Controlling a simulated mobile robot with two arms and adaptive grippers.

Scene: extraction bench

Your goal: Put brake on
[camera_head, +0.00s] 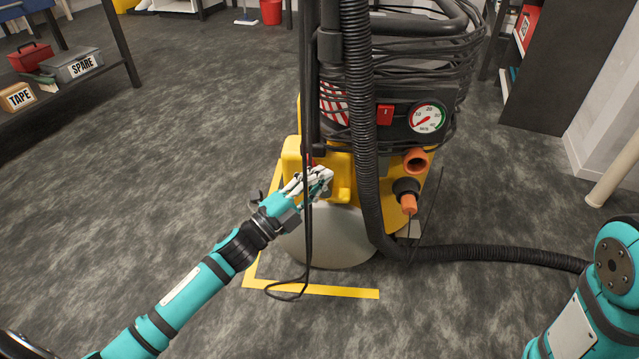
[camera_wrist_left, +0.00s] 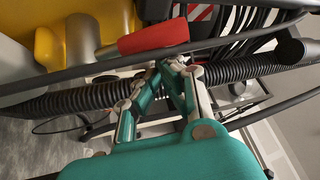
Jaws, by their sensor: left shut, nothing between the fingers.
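The yellow and black extraction unit (camera_head: 290,158) stands upright in the middle of the head view. My left gripper (camera_head: 326,176) is shut and empty at its front, by the yellow lower body and behind a thin hanging cable. A small bit of red shows just above the gripper in the head view. My right gripper is out of view.
A black ribbed hose (camera_head: 358,120) hangs down the unit's front and runs right across the floor. Yellow tape (camera_head: 330,291) marks the floor. A shelf with a TAPE box (camera_head: 18,97) and a SPARE box (camera_head: 75,68) is at left. Floor at left is clear.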

